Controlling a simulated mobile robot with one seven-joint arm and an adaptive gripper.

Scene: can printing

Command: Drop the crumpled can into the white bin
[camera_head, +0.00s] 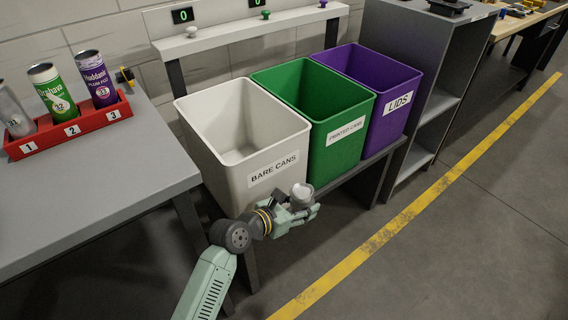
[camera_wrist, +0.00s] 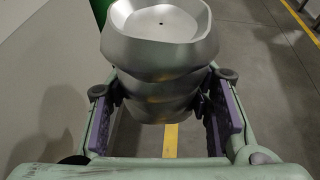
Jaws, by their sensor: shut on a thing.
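My gripper (camera_head: 300,212) is shut on a crumpled bare-metal can (camera_head: 302,192), in front of the white bin near its lower right corner. In the wrist view the dented silver can (camera_wrist: 160,45) sits between the two purple-padded fingers (camera_wrist: 165,112), with its round end toward the camera. The white bin (camera_head: 276,160), labelled "BARE CANS", stands open at the top, and its visible inside looks empty. The can is outside the bin, below its front rim. In the wrist view a pale surface, likely the bin, fills the left side.
A green bin (camera_head: 340,150) labelled "PRINTED CANS" and a purple bin (camera_head: 390,122) labelled "LIDS" stand to the right. A red rack (camera_head: 68,130) with several cans is on the grey table (camera_head: 100,190) at left. The floor at right is clear.

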